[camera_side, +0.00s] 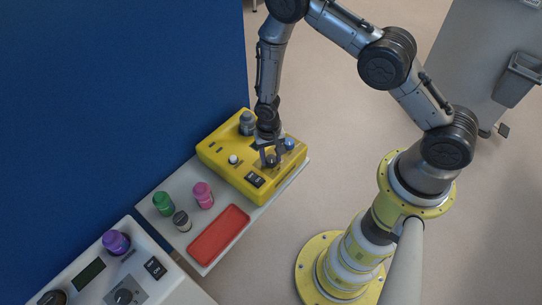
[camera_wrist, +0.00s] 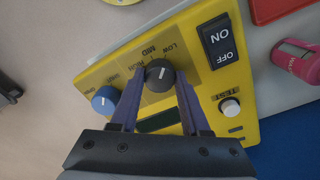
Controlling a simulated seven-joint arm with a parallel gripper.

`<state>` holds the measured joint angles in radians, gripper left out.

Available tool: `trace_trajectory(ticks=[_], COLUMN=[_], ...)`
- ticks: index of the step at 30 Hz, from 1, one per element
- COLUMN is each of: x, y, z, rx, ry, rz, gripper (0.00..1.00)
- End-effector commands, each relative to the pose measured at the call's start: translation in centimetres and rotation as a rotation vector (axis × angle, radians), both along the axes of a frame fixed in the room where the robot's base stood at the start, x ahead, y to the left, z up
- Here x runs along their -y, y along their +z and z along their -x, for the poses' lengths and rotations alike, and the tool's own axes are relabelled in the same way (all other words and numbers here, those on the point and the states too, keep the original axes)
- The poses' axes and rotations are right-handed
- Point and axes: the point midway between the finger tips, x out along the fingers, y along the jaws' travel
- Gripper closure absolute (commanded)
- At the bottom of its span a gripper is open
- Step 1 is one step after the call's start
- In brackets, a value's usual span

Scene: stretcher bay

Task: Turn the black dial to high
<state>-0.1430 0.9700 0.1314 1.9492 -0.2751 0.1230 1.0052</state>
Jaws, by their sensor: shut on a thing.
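The black dial (camera_wrist: 160,75) sits on the yellow panel box (camera_wrist: 85,62), with LOW, MID and HIGH printed around it. Its white mark points up in the wrist view, roughly between MID and LOW; the exact setting is hard to tell. My gripper (camera_wrist: 161,83) has one finger on each side of the dial and is shut on it. In the side view my gripper (camera_side: 271,154) comes down onto the yellow box (camera_side: 222,157) from above, and the fingers partly cover the dial (camera_side: 272,161).
A blue wall (camera_side: 120,90) rises behind.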

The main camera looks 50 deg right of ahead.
Motion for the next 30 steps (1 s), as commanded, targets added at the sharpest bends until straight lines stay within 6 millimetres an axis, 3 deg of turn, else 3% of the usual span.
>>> trace_trajectory(ticks=[2,14,30], x=[0.03,0.03,-0.03], y=[0.03,0.07,0.1], z=[0.03,0.08,0.14], rx=[-0.001,-0.002,-0.004], ry=[-0.001,0.059,0.499], rz=[0.0,0.001,0.001], gripper=[1.0,1.0,1.0])
